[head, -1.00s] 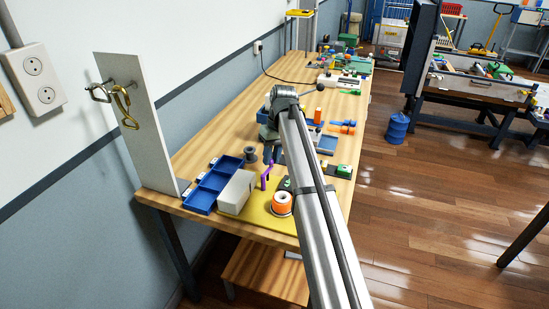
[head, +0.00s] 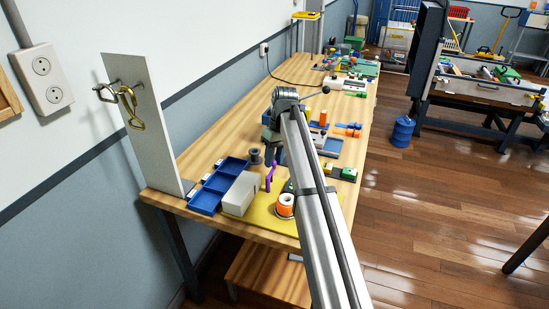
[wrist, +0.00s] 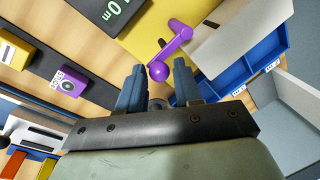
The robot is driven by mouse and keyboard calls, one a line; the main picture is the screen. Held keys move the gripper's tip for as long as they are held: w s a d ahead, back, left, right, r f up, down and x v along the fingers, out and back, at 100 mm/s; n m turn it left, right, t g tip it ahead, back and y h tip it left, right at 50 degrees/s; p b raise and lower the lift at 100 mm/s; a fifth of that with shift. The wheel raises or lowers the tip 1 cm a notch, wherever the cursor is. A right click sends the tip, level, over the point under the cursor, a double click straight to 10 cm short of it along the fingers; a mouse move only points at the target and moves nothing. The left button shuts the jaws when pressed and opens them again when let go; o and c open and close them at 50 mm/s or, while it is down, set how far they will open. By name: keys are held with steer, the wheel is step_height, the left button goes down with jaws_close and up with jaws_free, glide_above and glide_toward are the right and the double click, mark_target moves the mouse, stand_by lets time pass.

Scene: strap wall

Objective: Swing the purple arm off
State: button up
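The purple arm (head: 270,176) is a small cranked lever above a yellow plate (head: 262,222) near the bench's front end. In the wrist view the purple arm (wrist: 175,48) has a thick peg at one end and a round knob at the other. The knob appears in front of the gap between my fingertips; I cannot tell whether they touch it. My gripper (wrist: 158,68) is open, its two blue fingers apart, with nothing held. In the head view my gripper (head: 271,148) is partly hidden by my arm, just behind the purple arm.
A pale box (head: 241,194) and a blue divided tray (head: 207,200) stand left of the purple arm. An orange spool (head: 285,204) sits to its right. A tall white panel (head: 148,120) carries hooks and a brass clip (head: 131,105). Small parts line the bench's right side.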

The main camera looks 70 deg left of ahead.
steer(key=shift+o, duration=1.3)
steer(key=shift+r, duration=0.1)
step_height(320, 180, up, 14)
steer(key=w, duration=0.2)
steer(key=shift+w+a+f, duration=0.25)
steer(key=shift+w, duration=0.05)
